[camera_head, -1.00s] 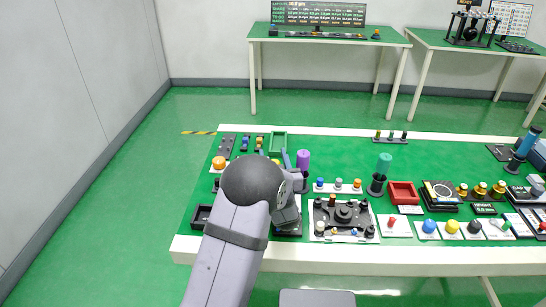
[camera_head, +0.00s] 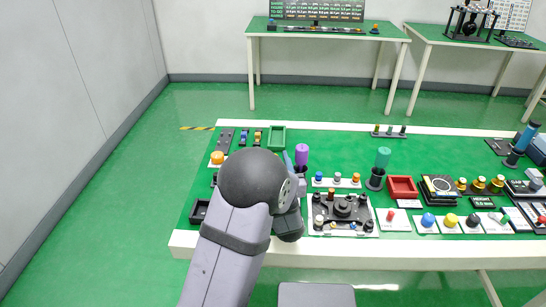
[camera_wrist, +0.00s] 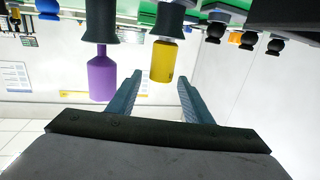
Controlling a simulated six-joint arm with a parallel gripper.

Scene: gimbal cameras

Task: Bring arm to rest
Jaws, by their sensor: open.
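My gripper shows in the wrist view (camera_wrist: 160,95) with its two blue-grey fingers apart and nothing between them. Behind the gap a yellow cylinder (camera_wrist: 163,62) hangs in an upside-down picture, apart from the fingers. A purple cylinder (camera_wrist: 102,78) is to the left of the left finger. In the head view my arm, with a dark round joint, reaches over the left part of the green table (camera_head: 230,143). The arm hides much of my gripper there. The purple cylinder (camera_head: 302,152) stands just beyond it in a dark holder.
A red tray (camera_head: 403,188), a green tray (camera_head: 278,137) and a black tray (camera_head: 199,212) also stand on the table. Several coloured knobs line the right front. Bare green surface lies toward the back.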

